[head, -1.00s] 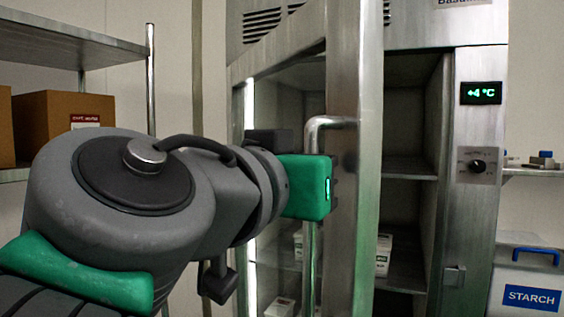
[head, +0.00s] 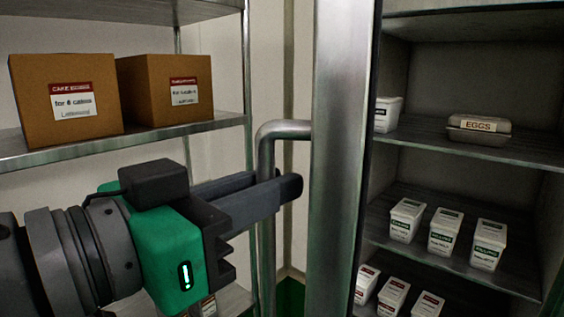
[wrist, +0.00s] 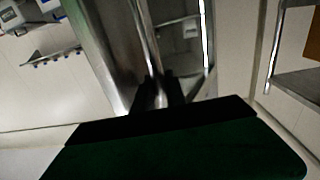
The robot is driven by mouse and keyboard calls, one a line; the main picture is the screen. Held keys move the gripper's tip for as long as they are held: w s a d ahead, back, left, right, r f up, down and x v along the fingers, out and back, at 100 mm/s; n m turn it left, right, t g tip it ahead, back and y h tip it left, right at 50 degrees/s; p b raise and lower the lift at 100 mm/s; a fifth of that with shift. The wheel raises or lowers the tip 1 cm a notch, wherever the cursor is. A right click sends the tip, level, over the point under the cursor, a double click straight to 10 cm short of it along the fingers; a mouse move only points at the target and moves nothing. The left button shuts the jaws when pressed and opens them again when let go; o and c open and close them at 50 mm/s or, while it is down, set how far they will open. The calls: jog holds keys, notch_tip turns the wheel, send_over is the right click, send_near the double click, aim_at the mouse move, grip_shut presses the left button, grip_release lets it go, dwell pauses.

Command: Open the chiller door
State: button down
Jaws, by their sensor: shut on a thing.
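The chiller door (head: 341,170) stands open and shows nearly edge-on as a tall steel slab in the middle of the head view. Its bar handle (head: 267,245) is on the left side of the door, bent in to the door at its top. My gripper (head: 288,190) is shut on the handle, with its dark fingers reaching across the bar from the left. In the wrist view the fingers (wrist: 157,92) close around the bar, and the door runs up and away from them. The chiller interior (head: 425,70) is exposed right of the door.
Inside, an egg carton (head: 479,130) and several white tubs (head: 446,232) sit on shelves. On the left, a steel rack (head: 130,141) holds two cardboard boxes (head: 65,97), with my arm in front of its lower part.

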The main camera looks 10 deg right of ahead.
jog(key=shift+f, duration=0.15)
jog(key=c, duration=1.7)
grip_release()
jog(key=shift+o, duration=0.3)
jog(key=shift+a, duration=0.1)
